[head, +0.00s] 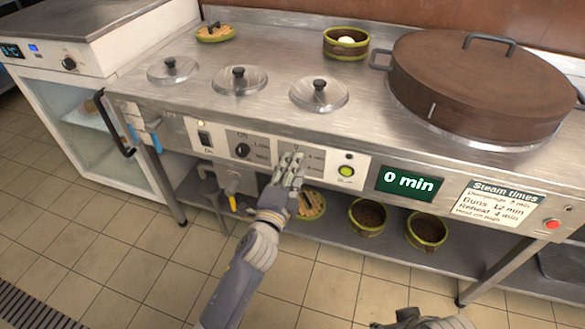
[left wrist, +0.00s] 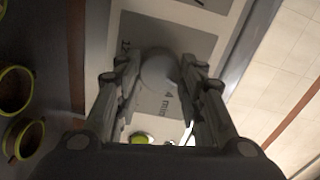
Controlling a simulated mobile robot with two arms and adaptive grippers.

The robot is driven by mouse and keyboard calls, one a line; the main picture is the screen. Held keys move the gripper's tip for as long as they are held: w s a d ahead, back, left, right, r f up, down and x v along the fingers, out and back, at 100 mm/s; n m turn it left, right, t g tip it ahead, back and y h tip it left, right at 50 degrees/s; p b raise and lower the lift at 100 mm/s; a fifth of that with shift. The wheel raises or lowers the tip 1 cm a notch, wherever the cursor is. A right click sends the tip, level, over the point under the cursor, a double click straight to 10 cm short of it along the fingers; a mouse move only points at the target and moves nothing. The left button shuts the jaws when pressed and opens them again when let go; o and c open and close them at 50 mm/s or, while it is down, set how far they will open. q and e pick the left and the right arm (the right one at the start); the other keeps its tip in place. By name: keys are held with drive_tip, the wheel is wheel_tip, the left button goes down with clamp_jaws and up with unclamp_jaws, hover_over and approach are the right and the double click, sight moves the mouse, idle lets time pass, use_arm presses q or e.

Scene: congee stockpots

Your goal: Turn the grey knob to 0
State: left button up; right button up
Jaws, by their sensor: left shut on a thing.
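The grey knob (left wrist: 158,70) shows as a blurred round shape between my left fingers in the left wrist view, on a grey plate marked with "4 min". In the head view my left gripper (head: 292,163) covers the knob on the front panel. My left gripper (left wrist: 158,62) is shut on the knob from both sides. The knob's pointer cannot be made out. The green display (head: 409,183) reads "0 min". Part of my right gripper (head: 428,319) shows at the bottom edge, and its jaws cannot be judged.
A red button (head: 552,224) is far right. A large brown lid (head: 480,85) covers the counter's right side. The lower shelf holds bowls (head: 368,217).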

use_arm(q)
drive_tip(key=shift+r+n+p, duration=0.1)
drive_tip(key=shift+n+p, duration=0.45)
drive_tip(key=shift+n, duration=1.35)
drive_tip(key=o, duration=1.1)
drive_tip(key=v, duration=1.2)
